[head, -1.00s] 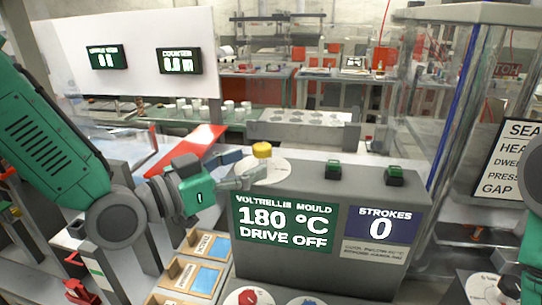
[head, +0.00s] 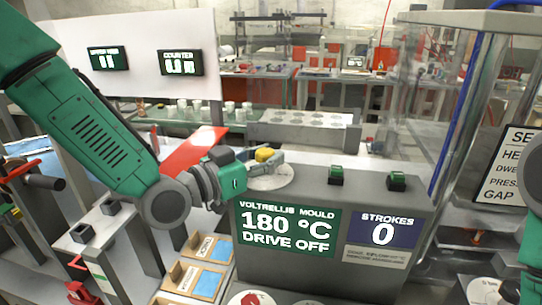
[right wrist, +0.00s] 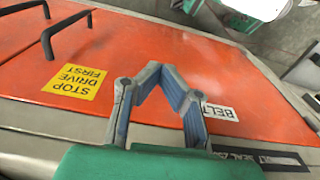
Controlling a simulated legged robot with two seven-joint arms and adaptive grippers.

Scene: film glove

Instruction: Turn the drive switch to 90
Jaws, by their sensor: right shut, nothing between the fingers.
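A console shows "180 °C DRIVE OFF" on its green display (head: 288,228). On its top, a yellow knob (head: 265,154) sits on a white round dial (head: 272,182); I cannot read the dial's marks, nor confirm that it is the drive switch. My left gripper (head: 262,160) is at the knob, with its grey fingers beside it; whether they touch or grip it is unclear. In the right wrist view, my right gripper (right wrist: 160,70) is shut and empty, over an orange panel (right wrist: 150,40) with a yellow "STOP DRIVE FIRST" label (right wrist: 71,80).
Two green buttons (head: 336,173) (head: 397,179) stand on the console top, right of the dial. A blue display (head: 383,229) reads strokes 0. A red dial knob (head: 250,299) shows at the bottom edge. Wooden trays (head: 197,281) lie left of the console. A clear guard (head: 440,100) rises at right.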

